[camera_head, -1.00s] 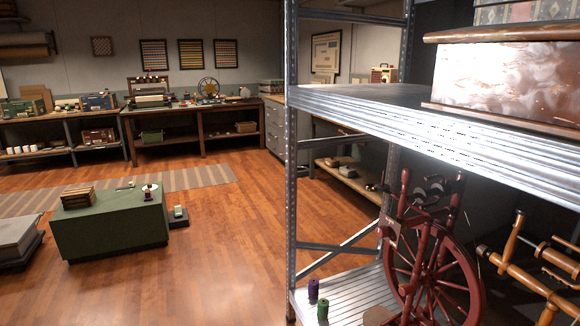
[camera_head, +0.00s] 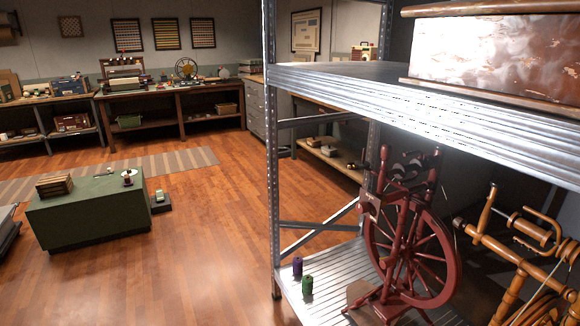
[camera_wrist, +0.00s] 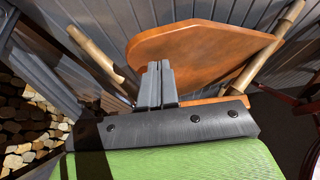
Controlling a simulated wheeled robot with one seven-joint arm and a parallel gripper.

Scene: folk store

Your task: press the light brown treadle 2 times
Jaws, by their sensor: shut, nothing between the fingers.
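Part of the board is hidden behind the fingers and the dark bracket. In the head view a light wood spinning wheel (camera_head: 480,232) stands at the lower right, cut off by the frame. My gripper is not in the head view.
A dark red spinning wheel (camera_head: 408,240) stands on the lower metal shelf, with purple (camera_head: 297,267) and green (camera_head: 307,285) spools beside it. A metal upright (camera_head: 271,150) and the upper shelf (camera_head: 330,85) border this space. Open floor (camera_head: 190,240) lies to the left.

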